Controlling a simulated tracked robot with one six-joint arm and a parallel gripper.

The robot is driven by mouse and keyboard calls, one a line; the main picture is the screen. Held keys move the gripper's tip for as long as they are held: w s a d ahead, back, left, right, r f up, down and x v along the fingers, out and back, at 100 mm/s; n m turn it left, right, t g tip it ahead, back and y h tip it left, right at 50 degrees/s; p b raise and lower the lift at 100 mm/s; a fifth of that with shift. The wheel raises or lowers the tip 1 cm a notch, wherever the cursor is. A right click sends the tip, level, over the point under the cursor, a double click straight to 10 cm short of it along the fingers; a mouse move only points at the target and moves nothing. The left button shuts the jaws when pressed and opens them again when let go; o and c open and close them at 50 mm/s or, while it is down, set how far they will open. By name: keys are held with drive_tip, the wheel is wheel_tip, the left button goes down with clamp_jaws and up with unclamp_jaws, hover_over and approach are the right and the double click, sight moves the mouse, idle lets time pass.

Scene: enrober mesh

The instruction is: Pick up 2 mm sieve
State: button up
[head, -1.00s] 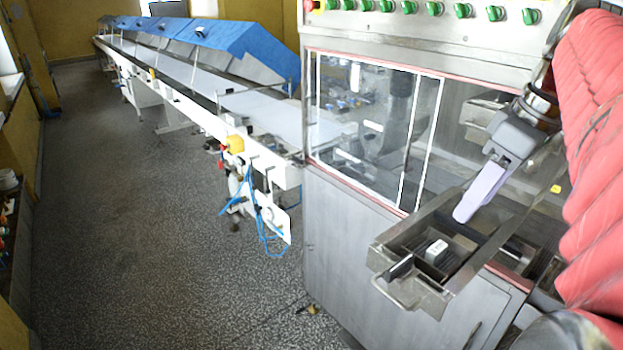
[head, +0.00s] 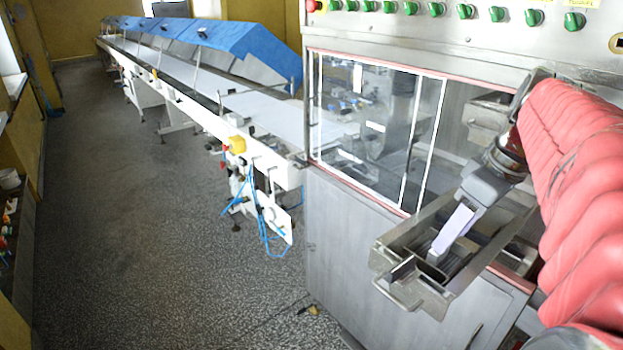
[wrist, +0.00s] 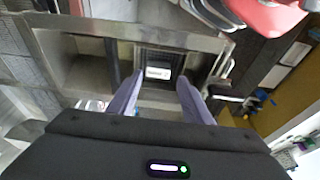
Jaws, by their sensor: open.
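In the wrist view a small dark piece with a white, dark-lettered label (wrist: 158,73) sits in a compartment of the metal tray. It may be the 2 mm sieve, but the lettering is too small to read. My gripper (wrist: 160,76) is open, with its two pale purple fingers on either side of the labelled piece in the picture. I cannot tell whether they touch it. In the head view my gripper (head: 439,250) points down into the tray, and its finger hides most or all of the piece.
The metal tray (head: 378,262) has raised walls, dividers and a front handle (head: 398,296). It juts out from the steel machine (head: 350,230) with the glass window. A second, empty-looking compartment (wrist: 82,62) lies left of the labelled piece. A long conveyor (head: 190,90) runs away at left.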

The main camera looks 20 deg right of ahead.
drive_tip(key=shift+x, duration=2.6)
drive_tip(key=shift+c, duration=0.2)
drive_tip(key=c, duration=0.8)
drive_tip(key=shift+d+r, duration=0.1)
drive_tip(key=shift+r, duration=0.05)
drive_tip(key=shift+c, duration=0.2)
wheel_tip(320, 180, up, 10)
